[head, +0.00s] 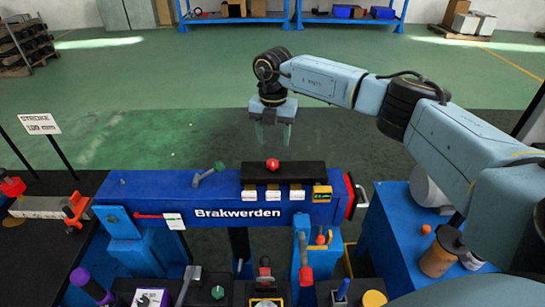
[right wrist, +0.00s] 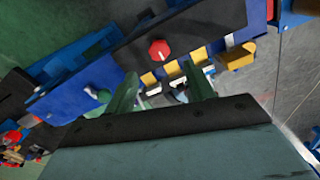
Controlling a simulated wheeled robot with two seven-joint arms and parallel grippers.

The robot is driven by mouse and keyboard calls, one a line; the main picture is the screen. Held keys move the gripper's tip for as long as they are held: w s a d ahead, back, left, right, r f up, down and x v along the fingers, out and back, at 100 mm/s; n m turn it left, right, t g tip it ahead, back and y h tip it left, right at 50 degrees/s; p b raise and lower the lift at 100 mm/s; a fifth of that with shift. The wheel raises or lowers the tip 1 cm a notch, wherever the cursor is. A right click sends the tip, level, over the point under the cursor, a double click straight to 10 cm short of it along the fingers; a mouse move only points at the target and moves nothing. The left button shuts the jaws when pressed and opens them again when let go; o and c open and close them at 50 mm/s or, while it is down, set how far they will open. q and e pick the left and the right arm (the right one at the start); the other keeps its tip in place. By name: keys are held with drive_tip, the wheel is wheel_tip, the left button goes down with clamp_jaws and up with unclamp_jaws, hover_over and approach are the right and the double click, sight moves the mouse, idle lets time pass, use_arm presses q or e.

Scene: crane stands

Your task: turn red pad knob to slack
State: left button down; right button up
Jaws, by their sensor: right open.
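The red pad knob (head: 272,164) sits on top of a black block (head: 312,174) on the blue beam marked "Brakwerden" (head: 150,190). In the right wrist view the red knob (right wrist: 159,50) shows as a faceted red cap, beyond the fingertips and near the upper middle. My right gripper (head: 271,137) is open and empty, pointing down above and behind the knob, apart from it. Its two greenish fingers also show in the right wrist view (right wrist: 165,88). My left gripper is not in view.
White tags and a yellow gauge (head: 321,193) line the block's front. A red handwheel (head: 350,196) is at the beam's right end. Several levers crowd the front.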

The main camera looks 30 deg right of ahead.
sight(273, 162)
wheel_tip(273, 162, down, 8)
drive_tip(key=shift+f, duration=0.1)
idle(0.4)
drive_tip(key=c, duration=1)
